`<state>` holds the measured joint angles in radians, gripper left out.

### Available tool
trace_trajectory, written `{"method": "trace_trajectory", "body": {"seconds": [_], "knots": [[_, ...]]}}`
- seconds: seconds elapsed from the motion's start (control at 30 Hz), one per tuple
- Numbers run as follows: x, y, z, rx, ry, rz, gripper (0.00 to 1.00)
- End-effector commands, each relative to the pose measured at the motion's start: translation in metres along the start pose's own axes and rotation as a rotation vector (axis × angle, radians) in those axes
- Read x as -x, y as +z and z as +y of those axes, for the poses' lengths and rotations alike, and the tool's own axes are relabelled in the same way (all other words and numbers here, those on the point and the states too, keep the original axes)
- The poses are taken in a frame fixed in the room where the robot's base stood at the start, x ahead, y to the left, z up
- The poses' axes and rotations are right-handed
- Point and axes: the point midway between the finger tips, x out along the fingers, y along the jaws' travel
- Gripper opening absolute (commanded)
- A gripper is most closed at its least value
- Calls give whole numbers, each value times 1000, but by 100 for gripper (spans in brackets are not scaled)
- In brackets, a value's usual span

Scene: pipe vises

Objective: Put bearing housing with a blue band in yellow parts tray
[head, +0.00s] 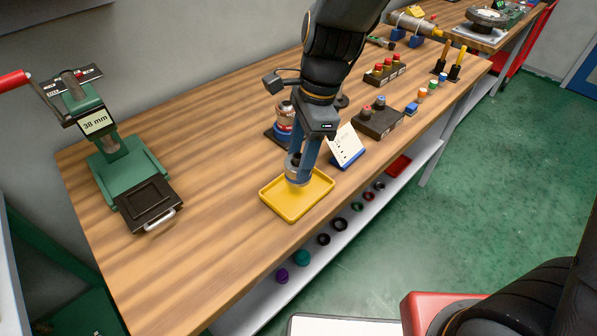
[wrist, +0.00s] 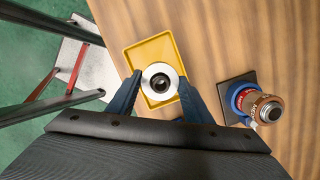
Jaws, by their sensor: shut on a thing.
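A silver-grey bearing housing (head: 292,168) is between the blue fingers of my gripper (head: 300,176), over the yellow parts tray (head: 269,202). In the wrist view the housing (wrist: 149,75) shows as a pale ring with a dark bore, between the two fingertips and within the outline of the tray (wrist: 133,54). My gripper is shut on it. The fingers cover its sides, so I cannot make out a blue band. I cannot tell whether its underside touches the tray floor.
A copper-topped part with red and blue bands (wrist: 262,105) stands on a dark square base (wrist: 227,90) beside the tray. A white card on a blue stand (head: 347,146) is right of my gripper. A green vise (head: 130,170) stands at left. Bare wood lies between vise and tray.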

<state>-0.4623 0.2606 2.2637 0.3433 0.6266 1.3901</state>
Motion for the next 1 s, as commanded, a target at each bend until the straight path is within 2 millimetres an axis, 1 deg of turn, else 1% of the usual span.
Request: {"method": "trace_trajectory", "body": {"seconds": [0.17,0.3,0.4,0.83,0.87,0.93,0.97,1.0], "knots": [[-15,-2,0,0,1,-1,19],[-35,-6,1,1,3,-1,19],[-44,-7,0,4,1,0,19],[-50,-8,0,4,0,-1,19],[-50,-8,0,4,0,0,49],[-50,-8,0,4,0,0,61],[-50,-8,0,4,0,0,64],[-50,-8,0,4,0,0,64]]}}
